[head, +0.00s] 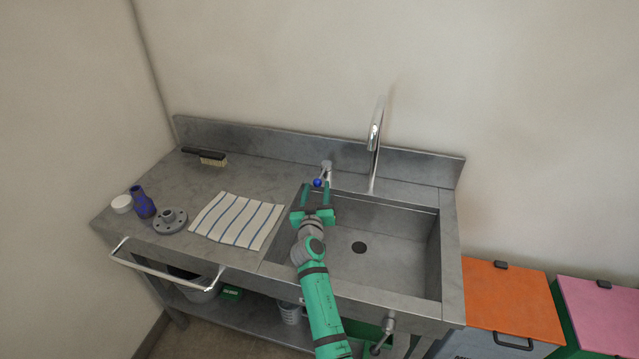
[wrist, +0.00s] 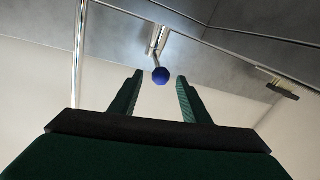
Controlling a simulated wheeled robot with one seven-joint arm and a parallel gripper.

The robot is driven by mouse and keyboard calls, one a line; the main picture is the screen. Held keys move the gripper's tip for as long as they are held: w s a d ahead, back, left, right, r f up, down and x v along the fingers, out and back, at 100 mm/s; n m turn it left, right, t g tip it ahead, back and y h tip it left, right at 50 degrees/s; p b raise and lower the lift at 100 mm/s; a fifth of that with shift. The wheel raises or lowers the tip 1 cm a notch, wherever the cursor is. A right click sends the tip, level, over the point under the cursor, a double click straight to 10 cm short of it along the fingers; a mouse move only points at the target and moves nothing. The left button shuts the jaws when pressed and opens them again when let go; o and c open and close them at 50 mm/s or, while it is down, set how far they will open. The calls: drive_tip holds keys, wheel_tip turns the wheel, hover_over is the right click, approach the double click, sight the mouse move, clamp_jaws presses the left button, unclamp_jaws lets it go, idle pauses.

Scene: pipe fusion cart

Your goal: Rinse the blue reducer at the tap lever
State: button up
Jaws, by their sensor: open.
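The blue reducer (head: 143,203) stands upright on the counter's left end, away from my gripper, between a white cap and a grey flange. The tap lever has a blue ball knob (head: 317,183) on a chrome post (head: 326,171) behind the sink's left rear edge. My gripper (head: 317,192) is open and empty, close to the knob. In the wrist view the blue knob (wrist: 160,75) shows just beyond and between the two green fingertips (wrist: 158,78). I cannot tell whether a finger touches it. The chrome spout (head: 376,130) rises to the right of the lever.
The sink basin (head: 395,260) is empty, with a dark drain (head: 359,247). A striped cloth (head: 237,220), a grey flange (head: 170,220), a white cap (head: 121,204) and a brush (head: 207,157) lie on the counter. A rail (head: 165,281) runs along the front left. Orange (head: 505,300) and pink (head: 600,312) lidded bins stand right.

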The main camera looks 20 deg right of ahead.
sight(316, 186)
drive_tip(key=shift+x, duration=1.9)
drive_tip(key=shift+a, duration=0.1)
drive_tip(key=shift+w+a, duration=0.1)
clamp_jaws()
